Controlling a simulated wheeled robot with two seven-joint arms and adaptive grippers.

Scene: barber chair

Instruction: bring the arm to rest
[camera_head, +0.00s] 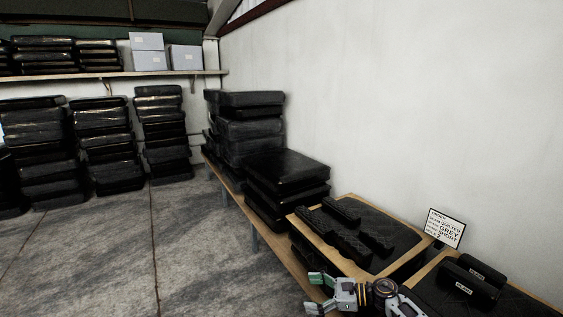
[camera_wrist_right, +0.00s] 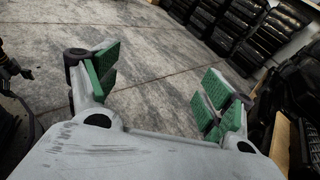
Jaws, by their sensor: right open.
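My right gripper (camera_head: 318,292) is at the bottom of the head view, beside the near edge of the wooden bench (camera_head: 268,232). In the right wrist view its green-padded fingers (camera_wrist_right: 158,88) stand wide apart with nothing between them. Grey floor shows past the fingertips. The gripper touches nothing that I can make out. My left gripper does not show in the head view.
A wood-edged tray (camera_head: 408,262) with dark quilted pieces (camera_head: 335,232) lies on the bench. Two labelled black pads (camera_head: 472,280) and an order card (camera_head: 446,228) are to its right. Black stacks (camera_head: 285,180) stand farther along the bench. The floor (camera_head: 190,260) at left is clear.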

